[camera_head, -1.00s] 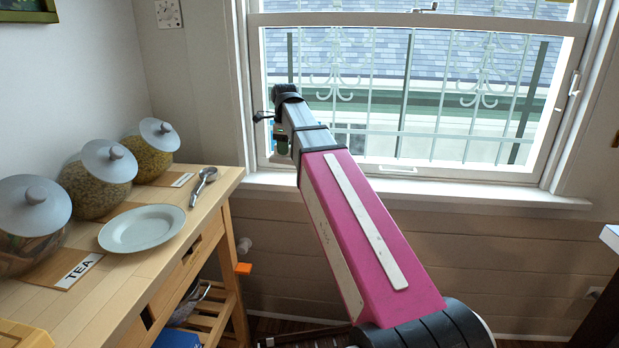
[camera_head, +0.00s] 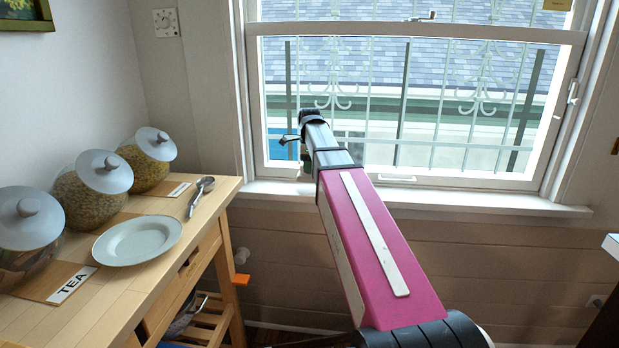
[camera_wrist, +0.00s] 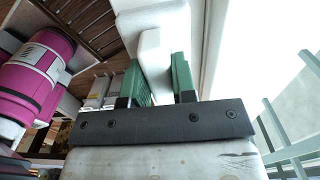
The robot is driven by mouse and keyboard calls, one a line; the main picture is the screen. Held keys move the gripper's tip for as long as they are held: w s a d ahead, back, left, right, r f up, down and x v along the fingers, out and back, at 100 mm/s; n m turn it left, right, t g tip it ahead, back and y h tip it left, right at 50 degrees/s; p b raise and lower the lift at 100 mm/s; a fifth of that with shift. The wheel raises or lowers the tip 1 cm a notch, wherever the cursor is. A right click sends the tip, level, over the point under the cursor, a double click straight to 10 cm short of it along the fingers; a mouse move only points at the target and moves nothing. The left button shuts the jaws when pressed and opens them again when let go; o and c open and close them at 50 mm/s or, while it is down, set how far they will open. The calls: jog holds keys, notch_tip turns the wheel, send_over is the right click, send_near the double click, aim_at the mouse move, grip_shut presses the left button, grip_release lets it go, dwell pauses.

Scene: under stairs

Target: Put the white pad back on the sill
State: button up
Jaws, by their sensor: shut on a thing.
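My gripper (camera_wrist: 160,62) shows in the wrist view with its two green fingers shut on the white pad (camera_wrist: 154,48). The pad sticks out past the fingertips, and part of it lies between the fingers. Whether it touches anything beyond is unclear. The white sill (camera_head: 430,197) runs under the window in the head view. My arm reaches toward the sill's left part. The gripper and pad are mostly hidden behind the arm there. In the wrist view a long white strip, probably the sill or window frame, runs beside the fingers on the right.
The wooden counter (camera_head: 120,300) at left holds glass jars (camera_head: 92,192), a white plate (camera_head: 137,240) and a spoon (camera_head: 200,195). The closed-looking window (camera_head: 420,100) has bars outside. The sill right of my arm is clear.

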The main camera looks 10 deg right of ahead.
aim_at(310, 176)
jog(key=shift+f, duration=2)
jog(key=o, duration=0.9)
notch_tip(310, 176, up, 12)
jog(key=shift+r, duration=0.1)
